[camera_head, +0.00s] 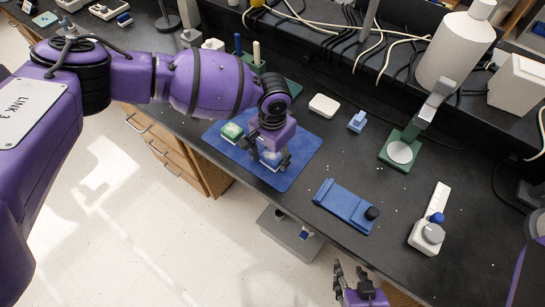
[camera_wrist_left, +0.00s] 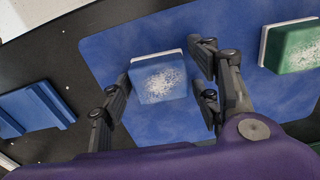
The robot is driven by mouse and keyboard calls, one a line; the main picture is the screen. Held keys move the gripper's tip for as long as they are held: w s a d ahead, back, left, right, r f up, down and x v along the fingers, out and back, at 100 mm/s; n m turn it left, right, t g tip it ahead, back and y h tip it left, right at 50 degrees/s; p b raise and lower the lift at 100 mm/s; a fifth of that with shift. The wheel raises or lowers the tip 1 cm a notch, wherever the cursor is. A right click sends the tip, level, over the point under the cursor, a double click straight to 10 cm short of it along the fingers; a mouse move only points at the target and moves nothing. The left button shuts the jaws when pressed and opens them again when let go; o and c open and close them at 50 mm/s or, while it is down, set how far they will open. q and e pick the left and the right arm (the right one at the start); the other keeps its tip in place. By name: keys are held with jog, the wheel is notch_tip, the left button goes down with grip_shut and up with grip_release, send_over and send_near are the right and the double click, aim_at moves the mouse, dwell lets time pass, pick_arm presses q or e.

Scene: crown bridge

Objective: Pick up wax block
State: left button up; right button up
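A small blue block with a pale base and a white speckled top (camera_wrist_left: 158,80) lies on a blue mat (camera_head: 222,145). A similar green block (camera_wrist_left: 294,47) lies on the mat to its right in the left wrist view; in the head view the green block (camera_head: 232,131) is to the left. I cannot tell which is named the wax block. My left gripper (camera_head: 268,156) is over the mat, its fingers open on either side of the blue block, with small gaps visible. My right gripper (camera_head: 359,284) is open and empty, beyond the bench's front edge, over the floor.
A blue fixture with a dark knob (camera_head: 345,206) lies right of the mat. Behind are a white dish (camera_head: 323,106), a small light-blue item (camera_head: 357,122) and a green-based stand (camera_head: 401,152). A white device with a grey disc (camera_head: 428,234) is at right.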

pick_arm(q)
jog(key=c, duration=0.8)
jog(key=shift+r, duration=0.15)
